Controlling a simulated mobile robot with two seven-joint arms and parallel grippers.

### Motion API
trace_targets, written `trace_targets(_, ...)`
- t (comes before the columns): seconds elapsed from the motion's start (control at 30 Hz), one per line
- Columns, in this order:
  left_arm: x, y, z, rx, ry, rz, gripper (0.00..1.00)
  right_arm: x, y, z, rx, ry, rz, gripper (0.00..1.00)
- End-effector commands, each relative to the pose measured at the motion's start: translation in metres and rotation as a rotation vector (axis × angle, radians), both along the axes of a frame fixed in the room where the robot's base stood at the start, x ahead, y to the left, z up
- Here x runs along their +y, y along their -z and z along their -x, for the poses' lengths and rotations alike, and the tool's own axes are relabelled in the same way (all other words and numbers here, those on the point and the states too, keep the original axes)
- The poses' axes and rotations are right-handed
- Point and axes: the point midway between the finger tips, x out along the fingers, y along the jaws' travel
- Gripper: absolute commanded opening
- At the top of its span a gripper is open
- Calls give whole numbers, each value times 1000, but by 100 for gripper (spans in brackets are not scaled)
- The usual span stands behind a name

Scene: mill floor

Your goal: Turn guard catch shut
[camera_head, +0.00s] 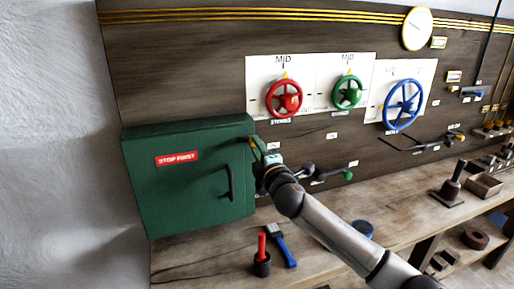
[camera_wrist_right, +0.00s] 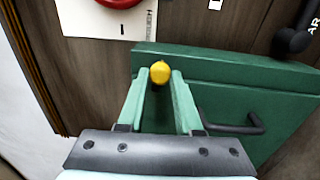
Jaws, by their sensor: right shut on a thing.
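The guard is a green box with a door (camera_head: 190,185) at the left of the bench, with a red "STOP FIRST" label and a dark handle (camera_head: 231,184). Its door looks closed. The catch (camera_wrist_right: 160,72) shows as a yellow knob near the guard's edge in the wrist view. My right gripper (camera_head: 255,146) reaches the guard's upper right corner in the head view. In the wrist view its green fingers (camera_wrist_right: 162,78) are closed around the yellow knob. The rest of the catch is hidden, so its turn position cannot be told. My left gripper is not in view.
Red (camera_head: 284,98), green (camera_head: 347,91) and blue (camera_head: 403,106) handwheels are on the back panel. Levers (camera_head: 330,172) stick out right of my gripper.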

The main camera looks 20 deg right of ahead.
Motion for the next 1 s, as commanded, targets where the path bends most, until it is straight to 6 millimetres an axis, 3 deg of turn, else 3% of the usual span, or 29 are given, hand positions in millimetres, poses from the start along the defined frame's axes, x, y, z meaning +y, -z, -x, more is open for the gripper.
trace_targets(0.4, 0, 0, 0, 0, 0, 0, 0, -1, 0, 0, -5, 1, 161, 0)
trace_targets(0.9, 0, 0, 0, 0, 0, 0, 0, -1, 0, 0, -6, 2, 177, 0)
trace_targets(0.93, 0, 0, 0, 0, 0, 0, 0, -1, 0, 0, -6, 1, 177, 36)
trace_targets(1.0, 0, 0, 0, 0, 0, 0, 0, -1, 0, 0, -6, 1, 177, 44)
